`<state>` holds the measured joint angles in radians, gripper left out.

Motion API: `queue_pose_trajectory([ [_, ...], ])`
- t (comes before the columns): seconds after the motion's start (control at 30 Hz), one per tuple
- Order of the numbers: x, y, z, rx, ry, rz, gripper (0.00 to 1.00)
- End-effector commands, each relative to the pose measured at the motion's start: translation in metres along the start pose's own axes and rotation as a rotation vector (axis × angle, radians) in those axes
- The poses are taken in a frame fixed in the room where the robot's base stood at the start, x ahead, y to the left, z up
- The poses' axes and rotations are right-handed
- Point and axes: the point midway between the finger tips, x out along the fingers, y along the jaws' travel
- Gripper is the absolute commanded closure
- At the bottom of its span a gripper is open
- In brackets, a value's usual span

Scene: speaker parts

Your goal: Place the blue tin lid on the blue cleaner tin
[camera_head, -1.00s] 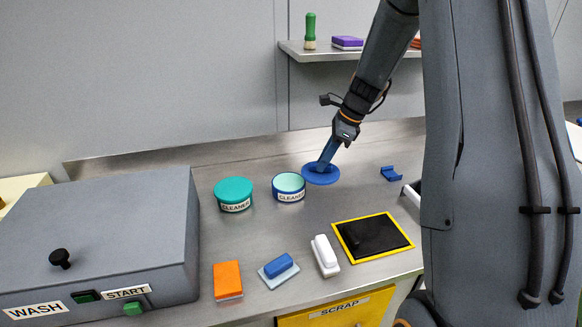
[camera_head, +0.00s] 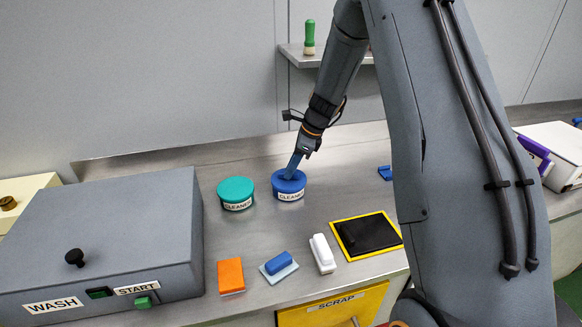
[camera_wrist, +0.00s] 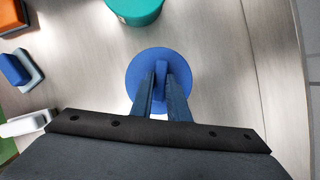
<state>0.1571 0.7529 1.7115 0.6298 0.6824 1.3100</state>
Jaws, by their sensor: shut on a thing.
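The blue tin lid (camera_head: 288,176) is over the mouth of the blue cleaner tin (camera_head: 291,196) in the head view and looks level. Whether it is fully seated or just above the rim cannot be told. My gripper (camera_head: 293,168) reaches down from above with its fingers shut on the lid's raised handle. In the wrist view the round lid (camera_wrist: 147,77) shows with its handle between my two fingertips (camera_wrist: 161,76), and it hides the tin below.
A teal cleaner tin (camera_head: 236,192) with its lid on stands just left of the blue tin. A grey wash box (camera_head: 110,235) is at the left. In front lie an orange sponge (camera_head: 231,275), a blue brush (camera_head: 278,264), a white brush (camera_head: 323,253) and a black mat (camera_head: 368,233).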

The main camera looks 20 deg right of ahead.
Motion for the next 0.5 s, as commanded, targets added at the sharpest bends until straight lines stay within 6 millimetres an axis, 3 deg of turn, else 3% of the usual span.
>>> queue_pose_trajectory([
  [0.27, 0.0029, -0.0002, -0.0011, 0.0, 0.0, 0.0, 1.0],
  [0.3, 0.0022, -0.0002, -0.0009, 0.0, 0.0, 0.0, 0.78],
  [0.37, 0.0021, -0.0002, -0.0008, 0.0, 0.0, 0.0, 0.68],
  [0.5, 0.0019, -0.0002, -0.0007, 0.0, 0.0, 0.0, 0.66],
])
